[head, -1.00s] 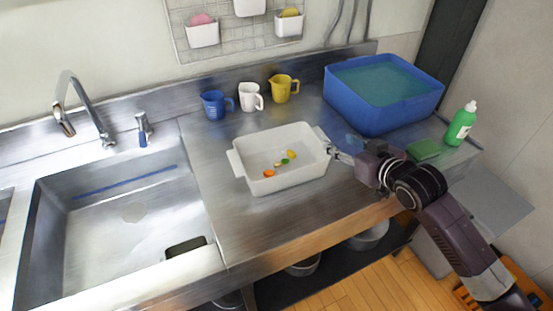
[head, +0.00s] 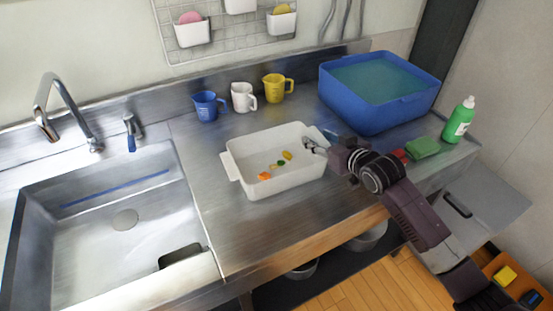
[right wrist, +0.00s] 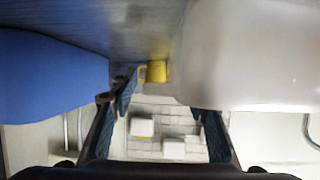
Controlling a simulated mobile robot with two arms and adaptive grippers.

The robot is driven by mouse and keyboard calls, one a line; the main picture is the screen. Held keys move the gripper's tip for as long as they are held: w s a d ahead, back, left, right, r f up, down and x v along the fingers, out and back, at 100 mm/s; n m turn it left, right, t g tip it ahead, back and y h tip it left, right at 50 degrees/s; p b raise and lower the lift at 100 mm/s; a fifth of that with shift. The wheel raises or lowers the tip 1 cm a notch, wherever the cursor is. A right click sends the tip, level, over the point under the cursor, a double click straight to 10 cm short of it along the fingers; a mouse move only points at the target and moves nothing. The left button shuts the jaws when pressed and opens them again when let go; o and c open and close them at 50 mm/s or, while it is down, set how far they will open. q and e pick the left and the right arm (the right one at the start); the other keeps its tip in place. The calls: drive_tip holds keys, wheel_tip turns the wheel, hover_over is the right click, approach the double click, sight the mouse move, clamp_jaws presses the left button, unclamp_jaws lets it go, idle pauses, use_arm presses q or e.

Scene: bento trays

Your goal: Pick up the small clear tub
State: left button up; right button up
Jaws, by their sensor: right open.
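A white rectangular tub (head: 243,182) stands on the steel counter in the head view, with small orange, yellow and green bits on its floor. I cannot make out a small clear tub. My right gripper (head: 319,141) is at the white tub's right end, one finger appearing over its rim. In the right wrist view, my right gripper (right wrist: 165,95) is open and empty, with the pale tub wall (right wrist: 240,60) to the right and the blue basin (right wrist: 50,80) to the left. Whether a finger touches the tub is unclear. My left gripper is out of view.
Blue (head: 207,106), white (head: 242,97) and yellow (head: 274,88) mugs stand along the back. The water-filled blue basin (head: 375,115) is behind my right arm. A green sponge (head: 423,147) and green bottle (head: 459,120) are at right. The sink (head: 110,222) is at left.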

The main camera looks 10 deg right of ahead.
drive_tip(key=shift+w+a+f, duration=0.1)
drive_tip(key=shift+w+f, duration=0.05)
drive_tip(key=shift+w, duration=0.15)
clamp_jaws()
drive_tip(key=shift+r, duration=0.2)
